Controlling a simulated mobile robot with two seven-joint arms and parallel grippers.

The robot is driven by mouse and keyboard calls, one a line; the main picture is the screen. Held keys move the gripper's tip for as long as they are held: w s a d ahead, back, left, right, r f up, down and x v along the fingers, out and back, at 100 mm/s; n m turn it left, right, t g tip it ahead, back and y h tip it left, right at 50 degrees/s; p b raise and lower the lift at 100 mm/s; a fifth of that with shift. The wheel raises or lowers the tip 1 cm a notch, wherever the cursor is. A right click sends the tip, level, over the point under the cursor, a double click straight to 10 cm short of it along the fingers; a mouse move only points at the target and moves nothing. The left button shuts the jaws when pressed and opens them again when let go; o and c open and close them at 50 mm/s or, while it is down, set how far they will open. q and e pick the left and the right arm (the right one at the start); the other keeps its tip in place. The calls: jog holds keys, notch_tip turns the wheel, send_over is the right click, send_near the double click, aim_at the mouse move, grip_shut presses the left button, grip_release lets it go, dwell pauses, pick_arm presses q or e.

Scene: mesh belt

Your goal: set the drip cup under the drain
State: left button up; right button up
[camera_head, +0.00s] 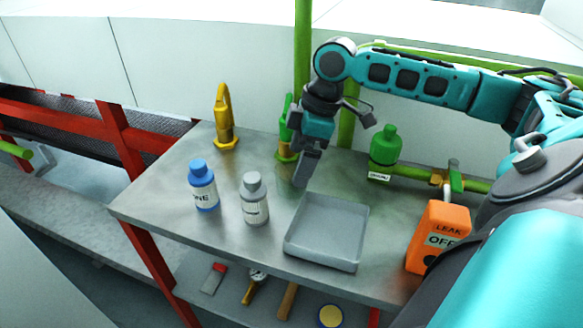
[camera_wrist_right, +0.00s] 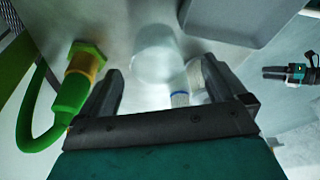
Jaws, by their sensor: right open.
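My right gripper (camera_head: 302,172) points down over the table between the green fitting on the brass base and the grey tray. In the right wrist view its two fingers (camera_wrist_right: 160,88) are apart with nothing gripped. A pale, see-through round shape, apparently the drip cup (camera_wrist_right: 152,46), stands on the table beyond the gap between the fingers. I cannot make it out in the head view. A teal and dark part, apparently my left gripper (camera_wrist_right: 270,73), shows at the wrist view's right edge.
A blue-capped bottle (camera_head: 203,186) and a grey-capped bottle (camera_head: 254,200) stand left of the grey tray (camera_head: 327,232). A yellow fitting (camera_head: 224,120) and the green fitting (camera_head: 285,153) stand at the back. An orange leak box (camera_head: 438,237) is at the right. Tools lie on the lower shelf.

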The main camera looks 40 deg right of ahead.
aim_at(289, 176)
jog(key=x, duration=0.4)
jog(key=b+x, duration=0.1)
jog(key=x, duration=0.1)
jog(key=shift+w+r, duration=0.15)
jog(key=shift+w, duration=0.2)
jog(key=shift+a, duration=0.1)
jog(key=c, duration=1.1)
pick_arm(q)
jog(key=shift+w+d+f, duration=0.15)
jog(key=shift+d+f, duration=0.1)
jog(key=shift+s+a+r+p, duration=0.1)
jog(key=shift+r+p, duration=0.85)
jog(key=shift+p, duration=0.2)
jog(key=shift+s+a+r+p, duration=0.1)
jog(key=shift+r+p, duration=0.85)
jog(key=shift+p, duration=0.15)
pick_arm(e)
jog(key=shift+r, duration=9.9)
